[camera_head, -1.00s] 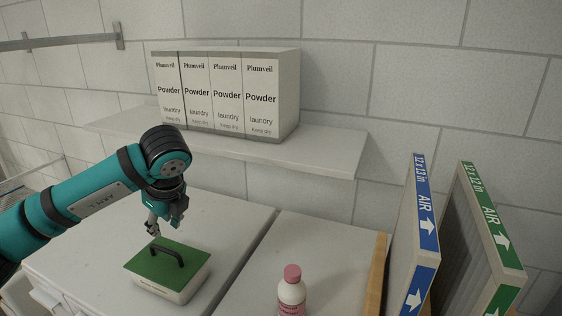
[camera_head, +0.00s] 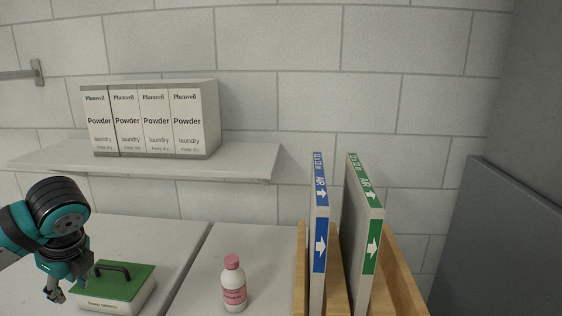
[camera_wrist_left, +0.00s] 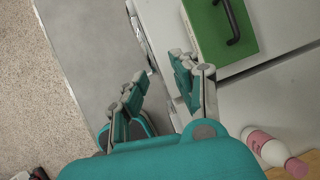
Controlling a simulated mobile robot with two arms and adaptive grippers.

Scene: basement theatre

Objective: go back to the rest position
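My left gripper (camera_head: 68,287) is at the lower left of the head view, just left of a white box with a green lid and black handle (camera_head: 116,284). In the left wrist view the left gripper (camera_wrist_left: 158,88) has its two fingers apart with nothing between them. The green-lidded box (camera_wrist_left: 222,30) shows at the top of that view, beyond the fingers and apart from them. My right gripper is in neither view.
A pink-capped bottle (camera_head: 233,284) stands on the white worktop (camera_head: 205,262). Two air filters, blue-edged (camera_head: 319,240) and green-edged (camera_head: 364,235), stand upright in a wooden rack (camera_head: 400,275). Powder boxes (camera_head: 150,120) sit on a wall shelf (camera_head: 235,160). A grey panel (camera_head: 505,240) is at right.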

